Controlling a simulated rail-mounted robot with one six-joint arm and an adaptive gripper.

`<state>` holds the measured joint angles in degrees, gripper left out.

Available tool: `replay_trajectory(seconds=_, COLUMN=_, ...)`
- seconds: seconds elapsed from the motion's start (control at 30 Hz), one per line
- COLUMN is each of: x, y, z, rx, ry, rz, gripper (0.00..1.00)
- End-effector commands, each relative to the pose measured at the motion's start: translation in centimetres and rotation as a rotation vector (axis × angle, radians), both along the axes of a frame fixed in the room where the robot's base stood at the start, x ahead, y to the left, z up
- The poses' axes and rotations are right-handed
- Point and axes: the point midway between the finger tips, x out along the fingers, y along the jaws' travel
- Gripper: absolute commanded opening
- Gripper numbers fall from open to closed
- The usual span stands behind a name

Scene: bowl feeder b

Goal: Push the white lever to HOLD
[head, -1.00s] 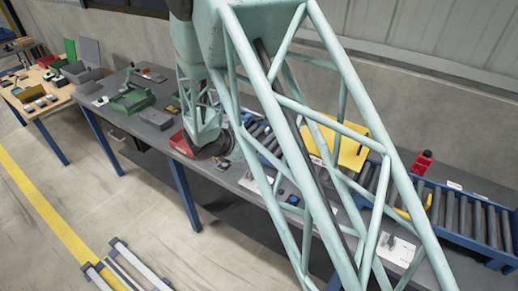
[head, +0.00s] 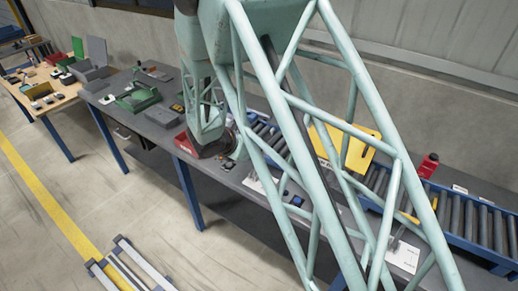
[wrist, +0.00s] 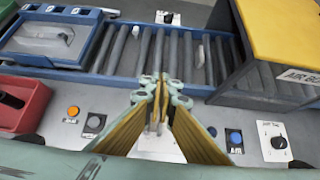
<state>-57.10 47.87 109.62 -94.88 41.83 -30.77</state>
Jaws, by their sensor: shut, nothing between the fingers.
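My gripper (wrist: 157,98) is in the middle of the wrist view, with its yellow-padded fingers shut together and nothing between them. It is over the front edge of the blue roller conveyor (wrist: 112,78). A white plate (wrist: 158,148) shows partly between and below the fingers; they hide the rest of it. I cannot pick out the white lever or a HOLD mark for sure. A small white piece (wrist: 200,57) lies over the rollers to the right of the fingers, and I cannot tell if it is the lever. In the head view my arm hides the fingers.
An orange button (wrist: 73,111) and a black knob (wrist: 93,122) are at left, beside a red bin (wrist: 20,103). A blue button (wrist: 235,137) and a dial on a white plate (wrist: 275,141) are at right. A yellow cover (wrist: 283,32) stands over the conveyor's right part.

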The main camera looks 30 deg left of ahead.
Motion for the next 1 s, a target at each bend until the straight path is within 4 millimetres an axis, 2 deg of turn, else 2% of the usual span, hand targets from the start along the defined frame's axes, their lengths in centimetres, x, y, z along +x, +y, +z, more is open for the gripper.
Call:
replay_trajectory(seconds=0.7, x=-5.9, y=0.3, z=6.6, rx=0.001, ry=-0.001, rz=-0.005, gripper=0.00)
replay_trajectory(seconds=1.0, x=-7.9, y=0.5, z=8.6, rx=0.000, ry=0.000, rz=-0.006, gripper=0.00)
